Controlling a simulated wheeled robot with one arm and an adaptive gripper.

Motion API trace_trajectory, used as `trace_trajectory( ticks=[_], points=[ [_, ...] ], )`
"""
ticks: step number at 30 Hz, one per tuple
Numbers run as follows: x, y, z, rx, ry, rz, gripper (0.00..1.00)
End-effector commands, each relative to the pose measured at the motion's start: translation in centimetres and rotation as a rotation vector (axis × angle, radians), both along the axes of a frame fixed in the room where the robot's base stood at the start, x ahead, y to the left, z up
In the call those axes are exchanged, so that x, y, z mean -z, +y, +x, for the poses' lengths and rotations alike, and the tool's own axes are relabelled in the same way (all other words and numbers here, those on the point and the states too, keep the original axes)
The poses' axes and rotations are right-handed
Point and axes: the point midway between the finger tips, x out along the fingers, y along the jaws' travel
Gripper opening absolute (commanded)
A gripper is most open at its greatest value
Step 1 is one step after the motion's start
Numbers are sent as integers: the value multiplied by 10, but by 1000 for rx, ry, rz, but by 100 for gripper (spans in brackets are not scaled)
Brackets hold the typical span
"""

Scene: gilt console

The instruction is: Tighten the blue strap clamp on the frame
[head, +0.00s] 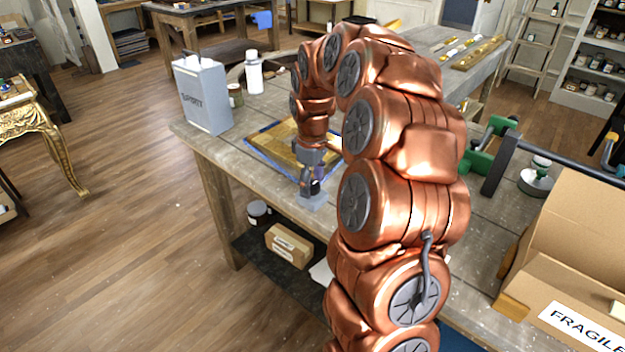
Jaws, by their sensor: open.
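A gilt frame (275,142) lies flat on the wooden workbench. A blue strap (263,167) runs around its outer edge. My copper-coloured arm hides the frame's right part. My gripper (312,187) is open, pointing down at the frame's near right corner.
A grey spirit can (203,96), a white bottle (254,72) and a jar (235,95) stand behind the frame at left. A green and black clamp (494,150) and a FRAGILE carton (575,255) are at right. Boxes (288,246) sit on the lower shelf.

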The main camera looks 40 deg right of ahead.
Motion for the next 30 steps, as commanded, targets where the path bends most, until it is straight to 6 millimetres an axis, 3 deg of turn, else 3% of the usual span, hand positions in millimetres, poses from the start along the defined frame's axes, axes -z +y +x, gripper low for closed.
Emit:
trace_trajectory(
  ticks=[6, 23, 30],
  points=[
    [0, 0, 0, 0, 0, 0, 65],
    [0, 0, 0, 0, 0, 0, 7],
    [1, 0, 0, 21, 1, 0, 7]
  ],
)
